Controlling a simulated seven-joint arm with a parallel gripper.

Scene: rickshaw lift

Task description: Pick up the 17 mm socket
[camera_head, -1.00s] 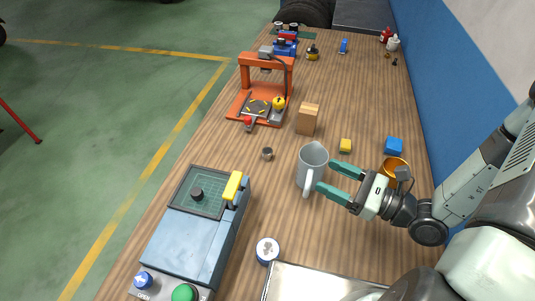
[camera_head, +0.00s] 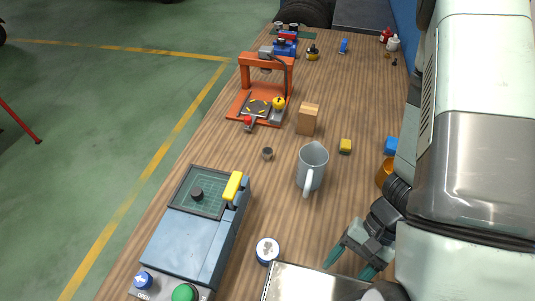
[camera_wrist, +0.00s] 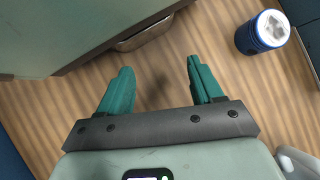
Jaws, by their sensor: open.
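A small dark metal cylinder (camera_head: 267,153), which looks like a socket, stands on the wooden table left of the grey mug (camera_head: 312,165). No size marking is readable. A second small dark round piece (camera_head: 197,194) sits on the green panel of the blue-grey machine; I cannot tell what it is. My gripper (camera_head: 350,264) is open near the front of the table, well apart from the cylinder, with its green fingers pointing down. In the wrist view my gripper (camera_wrist: 158,68) has only bare wood between its fingers. The cylinder is not recognizable there.
A blue-and-white can (camera_head: 267,250) stands left of my gripper; it also shows in the wrist view (camera_wrist: 262,32). A metal tray (camera_head: 300,284) lies at the front. A wooden block (camera_head: 308,118), yellow block (camera_head: 345,146) and orange press (camera_head: 268,85) stand further back.

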